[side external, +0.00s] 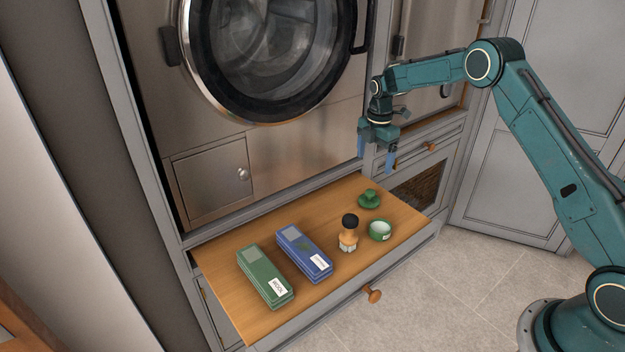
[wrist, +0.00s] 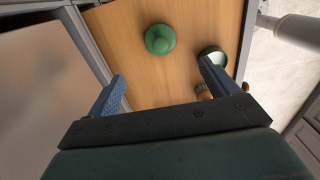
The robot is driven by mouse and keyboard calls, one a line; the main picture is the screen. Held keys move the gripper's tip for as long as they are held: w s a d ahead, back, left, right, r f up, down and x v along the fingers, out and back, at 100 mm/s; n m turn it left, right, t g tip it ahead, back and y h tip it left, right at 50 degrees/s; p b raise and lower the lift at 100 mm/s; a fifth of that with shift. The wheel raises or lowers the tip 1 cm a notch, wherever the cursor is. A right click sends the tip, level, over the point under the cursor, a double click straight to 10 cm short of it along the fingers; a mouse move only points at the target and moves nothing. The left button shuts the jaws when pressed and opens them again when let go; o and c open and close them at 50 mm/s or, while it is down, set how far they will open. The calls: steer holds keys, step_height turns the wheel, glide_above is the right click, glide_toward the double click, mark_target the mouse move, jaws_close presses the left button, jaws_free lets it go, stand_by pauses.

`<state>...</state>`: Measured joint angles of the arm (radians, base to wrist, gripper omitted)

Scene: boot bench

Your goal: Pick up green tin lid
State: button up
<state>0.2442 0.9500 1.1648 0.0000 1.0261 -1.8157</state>
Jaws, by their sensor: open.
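The green tin lid (side external: 369,199) lies on the wooden pull-out board, near its back right part, with a knob on top. In the wrist view the lid (wrist: 160,39) shows ahead of the fingers, a little left of midway between them. My gripper (side external: 376,156) is open and empty, above the board and higher than the lid. Its two blue fingers also show in the wrist view (wrist: 163,84). The open green tin (side external: 380,231) stands in front of the lid, apart from it; in the wrist view the tin (wrist: 216,56) is partly hidden by the right finger.
A wooden brush or bottle with a black top (side external: 349,232) stands left of the tin. A blue box (side external: 304,254) and a green box (side external: 265,276) lie further left on the board (side external: 225,262). The steel machine front (side external: 300,150) rises behind the board.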

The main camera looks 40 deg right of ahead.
mark_target(371, 190)
steer(key=shift+f, duration=4)
steer(key=shift+d+f, duration=0.15)
steer(key=shift+f, duration=2.45)
steer(key=c, duration=1)
